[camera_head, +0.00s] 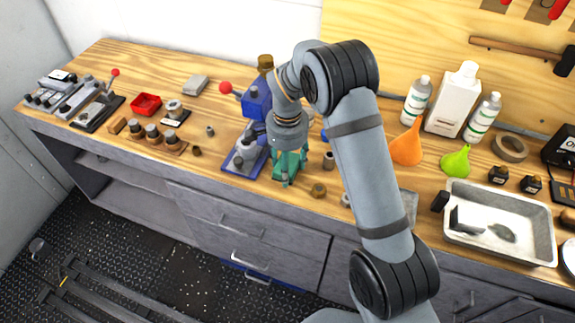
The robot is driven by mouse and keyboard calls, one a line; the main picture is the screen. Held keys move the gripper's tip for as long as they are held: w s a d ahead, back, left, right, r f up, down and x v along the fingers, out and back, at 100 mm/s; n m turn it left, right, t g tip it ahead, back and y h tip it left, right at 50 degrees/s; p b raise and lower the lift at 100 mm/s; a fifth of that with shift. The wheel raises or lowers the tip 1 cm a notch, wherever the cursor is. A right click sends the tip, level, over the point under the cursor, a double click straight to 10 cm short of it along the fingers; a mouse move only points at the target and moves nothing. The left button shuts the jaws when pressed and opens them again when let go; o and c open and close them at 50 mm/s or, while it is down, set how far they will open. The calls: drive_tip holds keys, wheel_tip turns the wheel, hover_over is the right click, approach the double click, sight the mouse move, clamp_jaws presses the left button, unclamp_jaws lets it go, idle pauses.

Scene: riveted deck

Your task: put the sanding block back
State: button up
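I cannot single out the sanding block with certainty. A flat grey block (195,85) lies at the back left of the bench, and a small brown block (117,125) lies near its front left. My gripper (285,180) points down over the front middle of the bench, beside the blue vise-like tool (245,158). My wrist hides part of that spot, so I cannot tell whether the fingers are open or hold anything.
A red tray (146,105) and several small metal parts stand on the left. Bottles, an orange funnel (407,147), a green funnel (456,162) and a metal pan (500,250) stand on the right. My arm crosses the middle. Drawers (255,238) are below.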

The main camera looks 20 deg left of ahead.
drive_tip(key=shift+f, duration=0.2)
drive_tip(key=o, duration=1.3)
drive_tip(key=shift+o, duration=0.2)
wheel_tip(320, 180, up, 12)
drive_tip(key=shift+r, duration=0.25)
